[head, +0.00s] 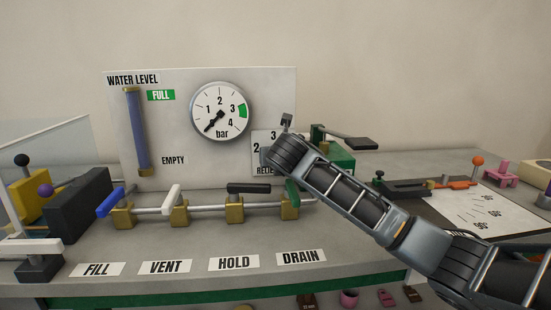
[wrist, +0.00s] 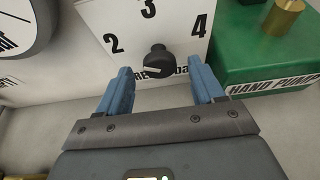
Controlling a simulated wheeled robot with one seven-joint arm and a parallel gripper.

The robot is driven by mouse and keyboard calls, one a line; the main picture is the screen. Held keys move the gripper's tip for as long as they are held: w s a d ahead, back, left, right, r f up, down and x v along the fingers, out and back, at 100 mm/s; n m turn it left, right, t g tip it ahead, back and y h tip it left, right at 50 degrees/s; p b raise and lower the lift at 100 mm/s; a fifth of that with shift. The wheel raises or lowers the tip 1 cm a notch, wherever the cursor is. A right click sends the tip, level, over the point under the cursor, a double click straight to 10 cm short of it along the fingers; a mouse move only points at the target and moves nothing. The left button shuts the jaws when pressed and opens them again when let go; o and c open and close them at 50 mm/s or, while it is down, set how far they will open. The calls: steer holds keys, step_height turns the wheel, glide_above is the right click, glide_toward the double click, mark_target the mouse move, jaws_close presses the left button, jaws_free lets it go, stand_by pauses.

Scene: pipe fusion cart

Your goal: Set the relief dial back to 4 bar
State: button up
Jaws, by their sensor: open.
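The relief dial is a black knob (wrist: 158,60) on a white plate marked 2, 3 and 4 in the wrist view. A pale mark shows on the knob's lower left part, but I cannot tell surely which number it points to. In the head view the plate (head: 260,137) shows partly, with my arm hiding the knob and the 4. My gripper (wrist: 160,72) is open, its two blue fingers either side of the knob, with gaps visible on both sides. It also shows partly in the head view (head: 267,157).
A green hand pump (wrist: 265,60) stands right of the dial plate. The round pressure gauge (head: 221,111) on the panel has its needle at the lower left. A pipe with several lever valves (head: 178,208) runs below the panel. The front bench strip holds labels.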

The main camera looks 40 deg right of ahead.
steer(key=shift+x, duration=1)
steer(key=c, duration=1)
steer(key=shift+c, duration=0.2)
